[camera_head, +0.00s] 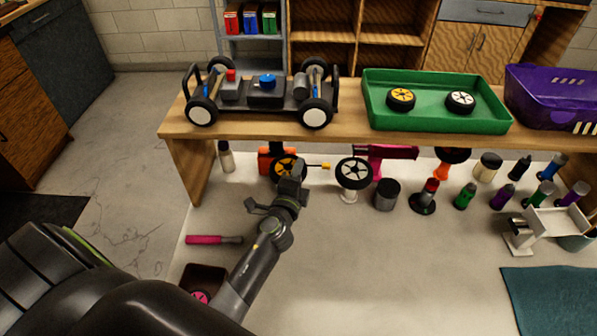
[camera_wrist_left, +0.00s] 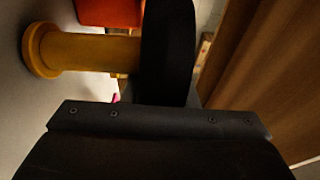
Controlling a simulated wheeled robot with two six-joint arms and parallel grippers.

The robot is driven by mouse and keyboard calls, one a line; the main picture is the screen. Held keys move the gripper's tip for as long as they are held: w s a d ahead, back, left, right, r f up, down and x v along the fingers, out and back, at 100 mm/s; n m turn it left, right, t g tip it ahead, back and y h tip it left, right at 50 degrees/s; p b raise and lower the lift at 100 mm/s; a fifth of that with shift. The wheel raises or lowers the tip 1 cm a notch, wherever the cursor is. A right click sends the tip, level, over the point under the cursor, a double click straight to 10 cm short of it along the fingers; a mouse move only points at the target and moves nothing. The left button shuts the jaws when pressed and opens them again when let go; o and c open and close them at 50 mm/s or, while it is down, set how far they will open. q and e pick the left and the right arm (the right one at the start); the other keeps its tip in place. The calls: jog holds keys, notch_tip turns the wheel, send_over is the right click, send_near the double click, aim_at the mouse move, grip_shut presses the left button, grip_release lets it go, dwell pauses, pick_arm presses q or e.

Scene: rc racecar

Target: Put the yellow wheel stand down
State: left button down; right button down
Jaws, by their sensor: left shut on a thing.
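The yellow wheel stand shows in the left wrist view (camera_wrist_left: 95,53) as a yellow stem with a round flanged base. A black rounded shape covers its other end. In the head view, a black wheel with a yellow hub (camera_head: 284,165) shows just beyond my left gripper (camera_head: 290,178), which hides the stand there. My left gripper is shut on the yellow wheel stand, at the front edge of the wooden shelf. Whether the base touches the grey worktop cannot be told. My right gripper is not in view.
A white-hubbed wheel (camera_head: 354,173) on a white stand is close on the right. An orange box (camera_head: 266,158) is behind. A pink-handled tool (camera_head: 213,240) and a dark tray (camera_head: 204,280) lie to the left. The car chassis (camera_head: 262,93) and green tray (camera_head: 437,118) are on the shelf above.

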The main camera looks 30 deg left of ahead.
pick_arm(q)
jog(key=shift+f+b, duration=0.2)
jog(key=shift+b, duration=0.1)
jog(key=c, duration=1.2)
grip_release()
jog(key=shift+o, duration=0.3)
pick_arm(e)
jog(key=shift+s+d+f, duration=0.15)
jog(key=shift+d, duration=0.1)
pick_arm(q)
jog(key=shift+r, duration=0.1)
jog(key=shift+r+p, duration=0.25)
jog(key=shift+p, duration=0.2)
jog(key=b+v, duration=0.1)
jog(key=v, duration=1.1)
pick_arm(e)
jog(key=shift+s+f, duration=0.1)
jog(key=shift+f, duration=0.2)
